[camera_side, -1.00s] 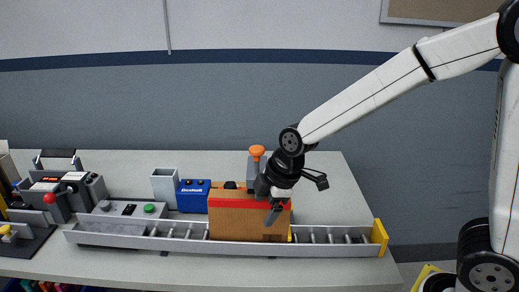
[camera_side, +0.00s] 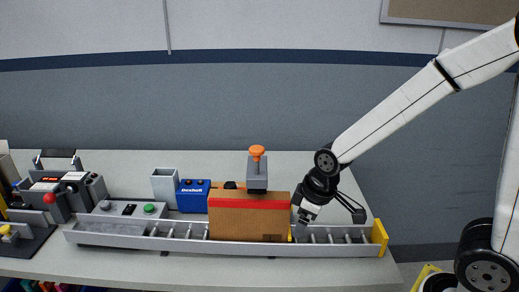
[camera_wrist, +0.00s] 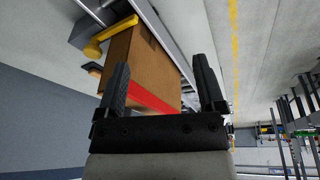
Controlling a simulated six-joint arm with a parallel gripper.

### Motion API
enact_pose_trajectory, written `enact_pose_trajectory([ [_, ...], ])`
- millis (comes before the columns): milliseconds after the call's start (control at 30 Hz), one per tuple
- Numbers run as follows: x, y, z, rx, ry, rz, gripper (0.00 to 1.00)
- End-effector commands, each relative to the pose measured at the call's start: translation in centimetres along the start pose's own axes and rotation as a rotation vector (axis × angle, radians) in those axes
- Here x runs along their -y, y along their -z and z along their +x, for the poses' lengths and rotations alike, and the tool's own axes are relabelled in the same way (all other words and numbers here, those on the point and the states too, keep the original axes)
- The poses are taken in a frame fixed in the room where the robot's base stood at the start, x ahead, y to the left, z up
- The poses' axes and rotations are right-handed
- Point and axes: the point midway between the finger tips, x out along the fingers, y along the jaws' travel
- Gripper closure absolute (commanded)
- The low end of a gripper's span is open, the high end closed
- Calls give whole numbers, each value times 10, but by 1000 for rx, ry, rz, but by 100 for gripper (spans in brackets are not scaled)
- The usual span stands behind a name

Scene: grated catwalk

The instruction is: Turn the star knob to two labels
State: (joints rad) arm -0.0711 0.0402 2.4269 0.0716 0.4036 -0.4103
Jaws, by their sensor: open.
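An orange knob (camera_side: 257,151) tops a grey upright block (camera_side: 257,173) at the cardboard box; whether it is star-shaped is too small to tell. The box (camera_side: 248,216), with a red stripe, sits upright on the roller conveyor (camera_side: 345,251). My gripper (camera_side: 303,217) is just right of the box, low over the rollers, apart from the knob. In the wrist view my gripper (camera_wrist: 161,78) is open, with the box (camera_wrist: 150,65) beyond the fingers and nothing clearly held. No readable label markings show around the orange knob.
A blue box (camera_side: 193,195) and a grey open bin (camera_side: 165,186) stand behind the conveyor. A control panel with a green button (camera_side: 149,208) and a machine with a red knob (camera_side: 49,198) are at left. A yellow end stop (camera_side: 379,237) closes the conveyor's right end.

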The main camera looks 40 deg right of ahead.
Motion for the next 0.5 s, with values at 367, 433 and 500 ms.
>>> enact_pose_trajectory([
  [367, -5, -30, 5, 27, -21, 225, 12],
  [433, -6, -33, 5, 30, -23, 251, 12],
  [500, -6, -36, 5, 32, -25, 272, 12],
])
